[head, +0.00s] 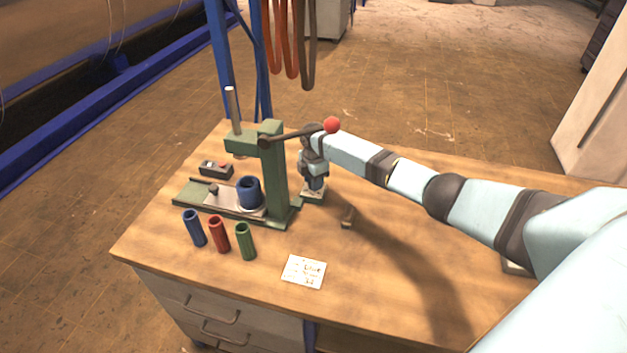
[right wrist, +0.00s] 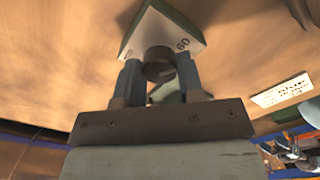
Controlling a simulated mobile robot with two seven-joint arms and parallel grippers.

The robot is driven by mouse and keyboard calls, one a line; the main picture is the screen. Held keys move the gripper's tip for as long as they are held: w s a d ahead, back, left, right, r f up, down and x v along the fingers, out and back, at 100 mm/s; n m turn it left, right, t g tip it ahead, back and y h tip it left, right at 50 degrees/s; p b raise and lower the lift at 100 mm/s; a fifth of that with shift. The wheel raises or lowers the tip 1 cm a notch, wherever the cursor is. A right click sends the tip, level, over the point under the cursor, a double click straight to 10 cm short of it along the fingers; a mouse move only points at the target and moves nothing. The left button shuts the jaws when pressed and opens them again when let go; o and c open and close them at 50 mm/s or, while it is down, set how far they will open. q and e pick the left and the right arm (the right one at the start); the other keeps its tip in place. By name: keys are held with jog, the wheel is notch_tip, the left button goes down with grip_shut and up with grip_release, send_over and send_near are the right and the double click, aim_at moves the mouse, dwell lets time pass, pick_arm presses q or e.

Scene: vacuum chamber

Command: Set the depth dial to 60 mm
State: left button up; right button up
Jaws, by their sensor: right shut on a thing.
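The depth dial is a pale plate (right wrist: 168,28) on a green block, with a dark round knob (right wrist: 158,66) in its middle. A printed "60" shows on the plate right of the knob; a mark at the left corner is too small to read. My right gripper (right wrist: 158,78) is shut on the knob, one finger on each side. Which mark the knob points to cannot be told. In the head view my right gripper (head: 313,187) points down onto the dial plate (head: 313,198), just right of the green press (head: 272,170), and hides the knob. My left gripper is not in view.
The press lever ends in a red ball (head: 331,125) above the gripper. A blue cup (head: 249,192) stands on the press base. Blue (head: 194,228), red (head: 219,235) and green (head: 245,241) tubes stand in front. A card (head: 304,272) lies near the bench's front edge.

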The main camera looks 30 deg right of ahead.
jog(key=o, duration=0.9)
notch_tip(320, 180, up, 14)
jog(key=shift+f+b, duration=0.1)
jog(key=shift+b, duration=0.45)
